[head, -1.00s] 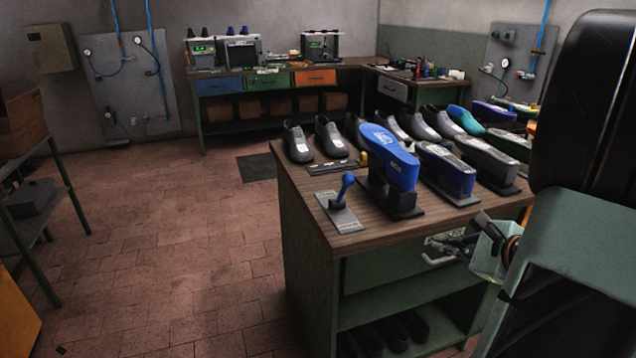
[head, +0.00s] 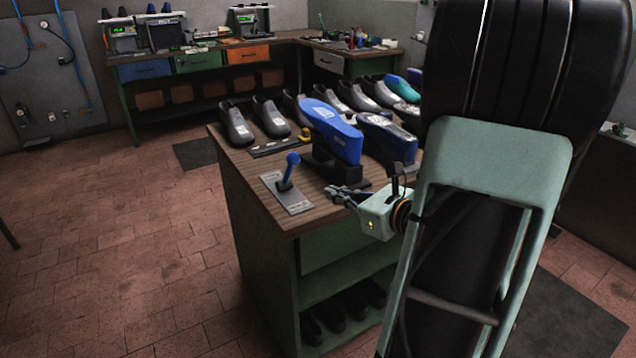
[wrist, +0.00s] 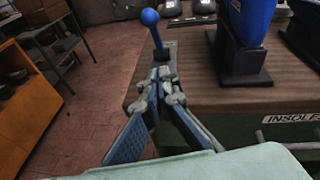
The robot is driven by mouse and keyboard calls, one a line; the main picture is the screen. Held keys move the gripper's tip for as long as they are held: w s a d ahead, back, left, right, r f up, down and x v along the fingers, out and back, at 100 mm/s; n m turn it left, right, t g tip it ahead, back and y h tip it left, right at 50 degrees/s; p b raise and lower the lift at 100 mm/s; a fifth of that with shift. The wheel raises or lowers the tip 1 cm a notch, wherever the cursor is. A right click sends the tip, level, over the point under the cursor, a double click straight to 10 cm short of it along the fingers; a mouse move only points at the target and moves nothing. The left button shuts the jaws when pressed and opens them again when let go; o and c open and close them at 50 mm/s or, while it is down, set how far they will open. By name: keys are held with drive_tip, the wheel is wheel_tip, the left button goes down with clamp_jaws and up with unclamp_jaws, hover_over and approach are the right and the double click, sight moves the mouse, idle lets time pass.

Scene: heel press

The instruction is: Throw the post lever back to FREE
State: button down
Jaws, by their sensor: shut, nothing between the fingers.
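The post lever (head: 287,172) has a blue ball knob and a blue shaft. It rises from a grey plate (head: 294,202) with markings too small to read, at the front left corner of the bench. My gripper (head: 336,193) is shut and empty, just right of the plate near the bench's front edge, apart from the lever as far as I can tell. In the wrist view the lever's blue knob (wrist: 149,17) stands straight beyond my gripper (wrist: 161,78), and the fingers hide the plate partly.
Several dark shoe lasts (head: 270,117) line the bench (head: 228,150). Floor to the left is clear.

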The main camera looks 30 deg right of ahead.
approach(289, 170)
drive_tip(key=f, duration=0.1)
drive_tip(key=w+f, duration=0.1)
drive_tip(key=f, duration=0.1)
drive_tip(key=shift+w+d+f, duration=0.3)
drive_tip(key=shift+f, duration=0.1)
drive_tip(key=w, duration=0.1)
drive_tip(key=w+r, duration=0.1)
drive_tip(key=w, duration=0.1)
drive_tip(key=shift+a+r, duration=0.3)
drive_tip(key=shift+a, duration=0.05)
drive_tip(key=shift+w+r, duration=0.2)
drive_tip(key=shift+w, duration=0.25)
drive_tip(key=shift+a+r+p, duration=0.1)
drive_tip(key=shift+r+p, duration=0.05)
drive_tip(key=shift+p, duration=0.25)
drive_tip(key=shift+w+r+g+p, duration=0.1)
drive_tip(key=shift+w+g+p, duration=0.15)
drive_tip(key=shift+p, duration=0.4)
